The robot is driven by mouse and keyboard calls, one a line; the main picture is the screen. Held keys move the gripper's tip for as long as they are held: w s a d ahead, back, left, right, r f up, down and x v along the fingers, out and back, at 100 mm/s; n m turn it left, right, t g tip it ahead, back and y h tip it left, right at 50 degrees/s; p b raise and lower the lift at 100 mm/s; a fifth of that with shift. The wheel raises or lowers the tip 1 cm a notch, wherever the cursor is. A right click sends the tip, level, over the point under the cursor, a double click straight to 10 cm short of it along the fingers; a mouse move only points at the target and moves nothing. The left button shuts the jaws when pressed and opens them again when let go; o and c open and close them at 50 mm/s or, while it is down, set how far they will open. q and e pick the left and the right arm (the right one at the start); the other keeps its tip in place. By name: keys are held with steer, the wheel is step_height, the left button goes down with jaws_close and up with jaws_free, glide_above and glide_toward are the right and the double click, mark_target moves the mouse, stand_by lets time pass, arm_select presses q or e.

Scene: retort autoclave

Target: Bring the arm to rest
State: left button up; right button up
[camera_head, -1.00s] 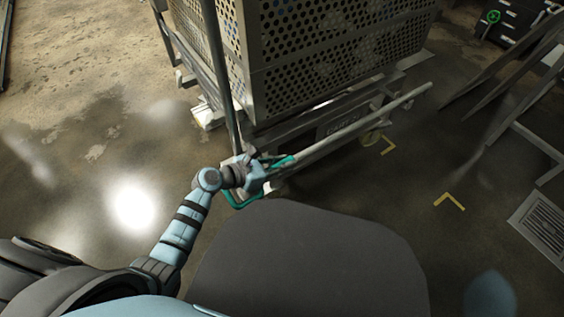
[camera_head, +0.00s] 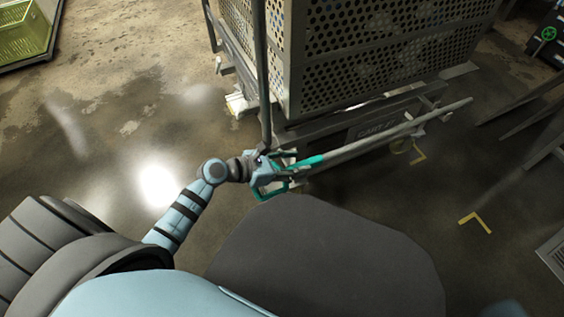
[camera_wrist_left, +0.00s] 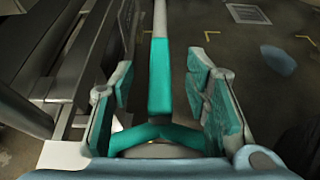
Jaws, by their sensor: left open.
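My left gripper (camera_head: 276,174) is beside the lower corner of the cart in the head view. Its jaws are open, and the wrist view shows the teal-padded fingers (camera_wrist_left: 160,72) spread apart. A grey bar (camera_head: 400,132) with a teal grip (camera_head: 308,162) slopes up to the right along the cart's front. In the wrist view the bar's teal grip (camera_wrist_left: 160,85) lies between the open fingers, with a visible gap on each side. My right gripper is not in view.
The perforated metal cart (camera_head: 375,60) stands just beyond the gripper, with an upright post (camera_head: 262,75) close to it. Yellow floor marks (camera_head: 476,222) and dark slanted frames are at right. A green crate (camera_head: 22,30) is top left. Floor at left is clear.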

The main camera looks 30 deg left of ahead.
arm_select(q)
steer(key=v, duration=0.6)
steer(key=shift+s+a+r, duration=0.15)
steer(key=shift+s, duration=0.1)
